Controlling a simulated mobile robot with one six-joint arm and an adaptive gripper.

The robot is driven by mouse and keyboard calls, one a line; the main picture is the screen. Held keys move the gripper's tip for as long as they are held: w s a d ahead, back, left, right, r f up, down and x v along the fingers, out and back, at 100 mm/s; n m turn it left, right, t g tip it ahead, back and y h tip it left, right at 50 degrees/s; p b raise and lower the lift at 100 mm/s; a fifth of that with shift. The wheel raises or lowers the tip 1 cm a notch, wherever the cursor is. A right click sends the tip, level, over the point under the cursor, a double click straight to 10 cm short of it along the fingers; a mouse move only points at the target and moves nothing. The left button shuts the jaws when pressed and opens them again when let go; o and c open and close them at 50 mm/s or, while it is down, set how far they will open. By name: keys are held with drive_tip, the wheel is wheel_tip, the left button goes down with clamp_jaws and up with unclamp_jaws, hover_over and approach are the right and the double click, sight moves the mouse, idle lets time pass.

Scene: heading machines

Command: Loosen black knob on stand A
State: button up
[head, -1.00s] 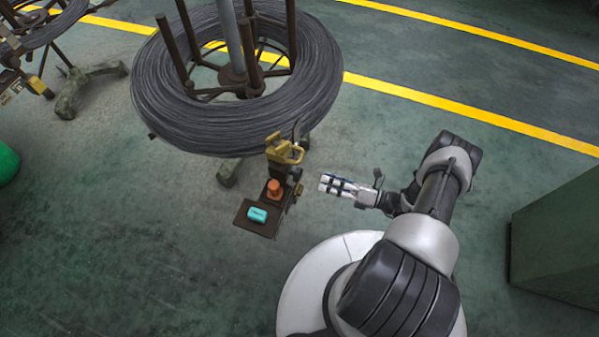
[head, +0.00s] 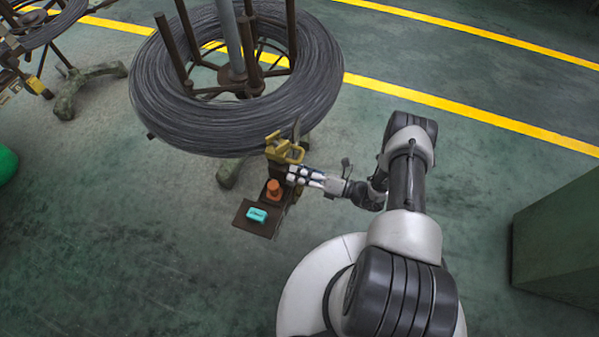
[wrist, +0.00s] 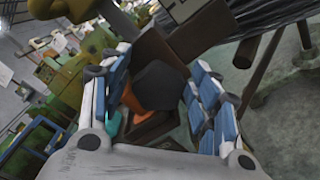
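The black knob (wrist: 160,85) shows in the wrist view as a dark faceted shape between my fingers. In the head view my fingers cover it. It sits on the side of the near stand's bracket (wrist: 172,48), below a yellow clamp-like part (head: 283,150); no letter on the stand is legible. My gripper (head: 291,173) reaches in from the right. In the wrist view its two blue-padded fingers (wrist: 160,70) are apart, one on each side of the knob. A gap shows around the knob, but I cannot tell whether either pad touches it.
A small brown shelf (head: 245,223) beside the knob holds an orange piece (head: 273,189) and a turquoise block (head: 256,214). A large wire coil (head: 180,125) lies behind. A green cabinet (head: 560,240) stands at right. Floor between my base and the coil is mostly clear.

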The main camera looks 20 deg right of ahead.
drive_tip(key=c, duration=1)
drive_tip(key=shift+o, duration=0.2)
drive_tip(key=n, duration=0.7)
drive_tip(key=shift+s+r+n, duration=0.1)
drive_tip(key=shift+s+n, duration=0.05)
drive_tip(key=shift+n, duration=0.15)
drive_tip(key=n, duration=0.6)
drive_tip(key=shift+s+a, duration=0.1)
drive_tip(key=shift+a, duration=0.05)
drive_tip(key=n, duration=0.6)
drive_tip(key=shift+s+a+n, duration=0.1)
drive_tip(key=shift+s+n, duration=0.05)
drive_tip(key=shift+n, duration=0.25)
